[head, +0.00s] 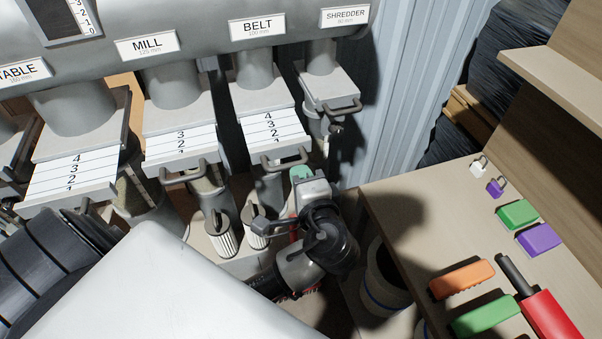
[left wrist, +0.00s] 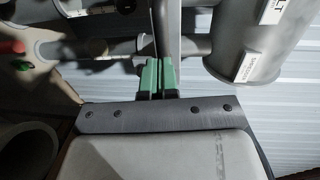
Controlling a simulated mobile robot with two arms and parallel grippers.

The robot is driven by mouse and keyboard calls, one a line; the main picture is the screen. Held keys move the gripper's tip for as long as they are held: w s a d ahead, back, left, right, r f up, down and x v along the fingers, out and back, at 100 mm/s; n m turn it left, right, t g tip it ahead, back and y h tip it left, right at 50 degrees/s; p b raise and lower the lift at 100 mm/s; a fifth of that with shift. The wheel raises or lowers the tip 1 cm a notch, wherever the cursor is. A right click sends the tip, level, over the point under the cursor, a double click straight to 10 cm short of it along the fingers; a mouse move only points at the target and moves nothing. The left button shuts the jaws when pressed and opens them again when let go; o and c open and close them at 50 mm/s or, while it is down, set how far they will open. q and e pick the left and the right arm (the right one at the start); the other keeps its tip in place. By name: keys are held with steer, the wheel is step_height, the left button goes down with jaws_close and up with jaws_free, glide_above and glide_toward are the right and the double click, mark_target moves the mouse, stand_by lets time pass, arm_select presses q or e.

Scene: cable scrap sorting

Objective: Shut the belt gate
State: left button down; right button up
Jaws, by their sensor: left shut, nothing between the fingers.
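The belt gate (head: 268,127) is a pale sliding plate under the pipe labelled BELT. It is pulled out toward me, with the marks 4, 3, 2 and 1 showing. Its dark bar handle (head: 283,164) is at the front edge. My left gripper (head: 300,173) is just below and right of that handle, its green fingertips together and empty. The fingertips also show in the left wrist view (left wrist: 158,80), close to a grey upright edge. I cannot tell whether they touch the gate. My right gripper is not in view.
The mill gate (head: 181,142) and table gate (head: 72,177) are also out. The shredder gate (head: 330,90) shows no marks. Two ribbed white cylinders (head: 222,236) stand below. A bench (head: 405,215) with coloured blocks and padlocks is at the right.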

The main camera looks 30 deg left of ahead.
mark_target(280, 127)
arm_select(q)
steer(key=x, duration=0.4)
steer(key=r+x, duration=0.1)
steer(key=x, duration=0.3)
steer(key=p+x, duration=0.1)
steer(key=x, duration=0.3)
steer(key=shift+w+a+r, duration=0.15)
steer(key=shift+a+r, duration=0.1)
steer(key=shift+a, duration=0.05)
steer(key=shift+r, duration=0.1)
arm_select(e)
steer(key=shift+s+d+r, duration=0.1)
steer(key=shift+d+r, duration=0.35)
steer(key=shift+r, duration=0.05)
